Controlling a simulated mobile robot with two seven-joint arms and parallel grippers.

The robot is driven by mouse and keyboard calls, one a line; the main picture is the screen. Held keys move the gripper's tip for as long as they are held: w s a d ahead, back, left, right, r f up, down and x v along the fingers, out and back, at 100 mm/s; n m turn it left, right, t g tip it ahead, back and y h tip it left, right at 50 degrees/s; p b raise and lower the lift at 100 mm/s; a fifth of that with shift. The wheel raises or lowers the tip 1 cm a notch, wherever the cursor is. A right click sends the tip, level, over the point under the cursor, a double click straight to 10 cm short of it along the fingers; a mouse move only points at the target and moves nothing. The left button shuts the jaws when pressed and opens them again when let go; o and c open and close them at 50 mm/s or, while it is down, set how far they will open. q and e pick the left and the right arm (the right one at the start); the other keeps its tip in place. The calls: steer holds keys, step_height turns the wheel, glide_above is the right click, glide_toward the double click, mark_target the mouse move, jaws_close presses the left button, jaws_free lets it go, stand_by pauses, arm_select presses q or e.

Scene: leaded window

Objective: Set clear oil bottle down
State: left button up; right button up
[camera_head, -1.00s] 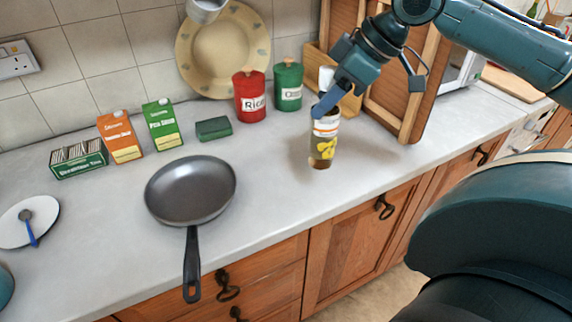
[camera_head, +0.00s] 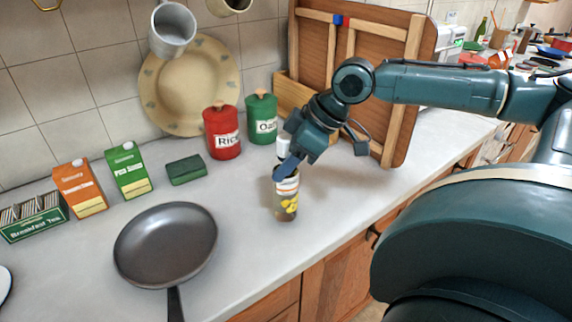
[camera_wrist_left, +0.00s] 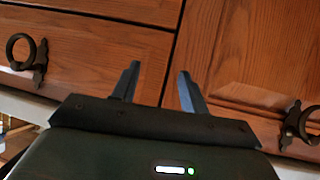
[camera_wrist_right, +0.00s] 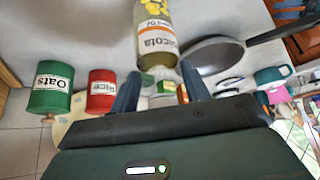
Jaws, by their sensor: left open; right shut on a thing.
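The clear oil bottle (camera_head: 287,201) has a white and orange label with yellow pictures. It is upright over the counter (camera_head: 240,235), right of the frying pan; I cannot tell whether its base touches the surface. My right gripper (camera_head: 284,172) is shut on its upper part. In the right wrist view the bottle (camera_wrist_right: 157,38) stands between the fingers (camera_wrist_right: 160,95), its label reading upside down. My left gripper (camera_wrist_left: 155,85) is open and empty in front of the wooden cupboard doors; it is not in the head view.
A dark frying pan (camera_head: 166,246) lies left of the bottle. Behind are a red Rice tin (camera_head: 221,133), a green Oats tin (camera_head: 262,120), a green block (camera_head: 186,170) and cartons (camera_head: 129,171). A wooden rack (camera_head: 400,95) stands behind my right arm. Counter around the bottle is clear.

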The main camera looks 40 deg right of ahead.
steer(key=shift+f, duration=0.4)
steer(key=o, duration=1.5)
steer(key=shift+f, duration=0.1)
steer(key=shift+c, duration=0.2)
steer(key=v, duration=1.2)
